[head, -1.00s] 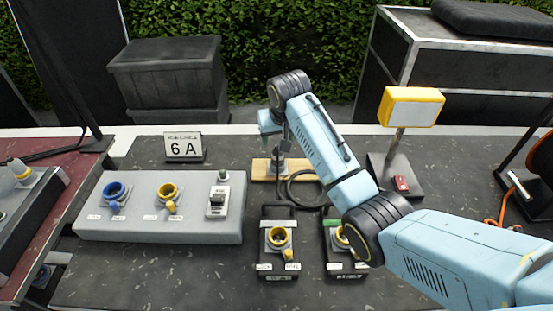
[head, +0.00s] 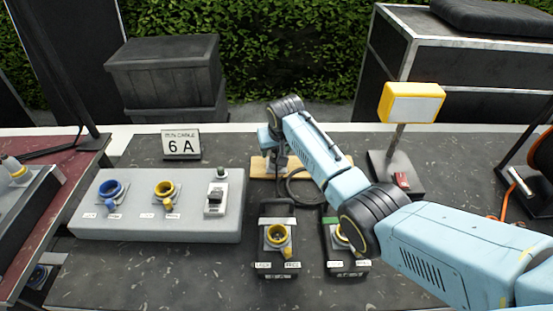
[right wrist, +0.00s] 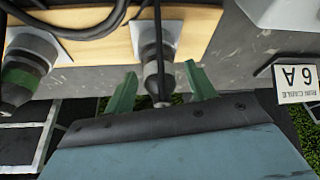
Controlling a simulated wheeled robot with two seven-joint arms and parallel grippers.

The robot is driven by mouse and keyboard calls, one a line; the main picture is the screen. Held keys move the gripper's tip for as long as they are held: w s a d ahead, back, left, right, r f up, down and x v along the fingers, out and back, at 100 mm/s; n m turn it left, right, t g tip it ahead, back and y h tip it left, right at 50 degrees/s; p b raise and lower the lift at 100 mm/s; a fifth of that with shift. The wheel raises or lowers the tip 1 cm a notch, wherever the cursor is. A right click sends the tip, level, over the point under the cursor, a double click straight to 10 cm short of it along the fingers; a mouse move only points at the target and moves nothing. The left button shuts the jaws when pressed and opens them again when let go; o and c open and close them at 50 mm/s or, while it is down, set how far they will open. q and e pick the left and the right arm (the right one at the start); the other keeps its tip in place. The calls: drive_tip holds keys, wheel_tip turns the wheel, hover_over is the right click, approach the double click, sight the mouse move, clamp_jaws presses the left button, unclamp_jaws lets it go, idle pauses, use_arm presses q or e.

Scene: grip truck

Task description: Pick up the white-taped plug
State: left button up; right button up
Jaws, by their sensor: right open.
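In the right wrist view, a grey plug with a pale band (right wrist: 155,50) stands at a white holder on a wooden board (right wrist: 105,40). My right gripper (right wrist: 161,74) is open, with one green finger on each side of this plug's lower part. I cannot tell whether either finger touches it. Another plug with a green band (right wrist: 22,75) is on the left in that view. In the head view, my right gripper (head: 272,158) is low over the board (head: 258,172), and my arm hides most of the plugs. My left gripper is not in view.
A "6 A" sign (head: 182,145) stands behind the panel. A yellow-framed lamp (head: 412,102) stands at right. A black cable (head: 300,190) loops near the board.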

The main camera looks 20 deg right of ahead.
drive_tip(key=c, duration=1.1)
wheel_tip(320, 180, up, 10)
drive_tip(key=shift+f+p, duration=0.25)
drive_tip(key=shift+p, duration=0.35)
wheel_tip(320, 180, up, 8)
drive_tip(key=p, duration=0.8)
drive_tip(key=shift+f+p, duration=0.25)
drive_tip(key=shift+p, duration=0.15)
